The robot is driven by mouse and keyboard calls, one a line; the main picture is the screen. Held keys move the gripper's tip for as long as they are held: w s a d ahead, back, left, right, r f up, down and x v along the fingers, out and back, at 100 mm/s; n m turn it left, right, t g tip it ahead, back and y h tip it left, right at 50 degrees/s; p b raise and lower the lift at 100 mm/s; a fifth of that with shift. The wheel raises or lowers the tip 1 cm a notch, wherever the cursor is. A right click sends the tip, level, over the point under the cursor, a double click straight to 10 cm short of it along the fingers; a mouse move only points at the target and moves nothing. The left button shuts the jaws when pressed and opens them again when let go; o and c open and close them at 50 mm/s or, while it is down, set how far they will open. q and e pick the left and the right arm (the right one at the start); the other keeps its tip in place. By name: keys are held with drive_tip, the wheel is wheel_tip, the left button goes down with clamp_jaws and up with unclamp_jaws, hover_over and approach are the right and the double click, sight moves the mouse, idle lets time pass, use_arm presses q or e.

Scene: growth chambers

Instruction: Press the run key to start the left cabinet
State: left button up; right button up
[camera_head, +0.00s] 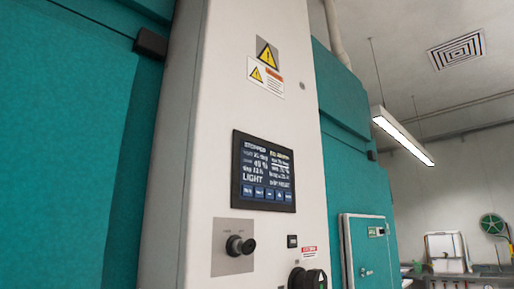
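The control display (263,173) is a dark screen set in the white panel (225,90) in the middle of the head view. Its upper left text seems to read "STOPPED". A row of several small blue keys (266,193) runs along its bottom edge. Their labels are too small to read, so I cannot tell which is the run key. A teal cabinet (60,150) fills the left side of the view. Neither of my grippers shows in this view.
Below the display are a black knob on a grey plate (222,262), a small black switch (292,241) and a larger dark knob (308,278). Warning labels (266,77) are above. A teal door (370,255) stands at right. The space before the panel looks clear.

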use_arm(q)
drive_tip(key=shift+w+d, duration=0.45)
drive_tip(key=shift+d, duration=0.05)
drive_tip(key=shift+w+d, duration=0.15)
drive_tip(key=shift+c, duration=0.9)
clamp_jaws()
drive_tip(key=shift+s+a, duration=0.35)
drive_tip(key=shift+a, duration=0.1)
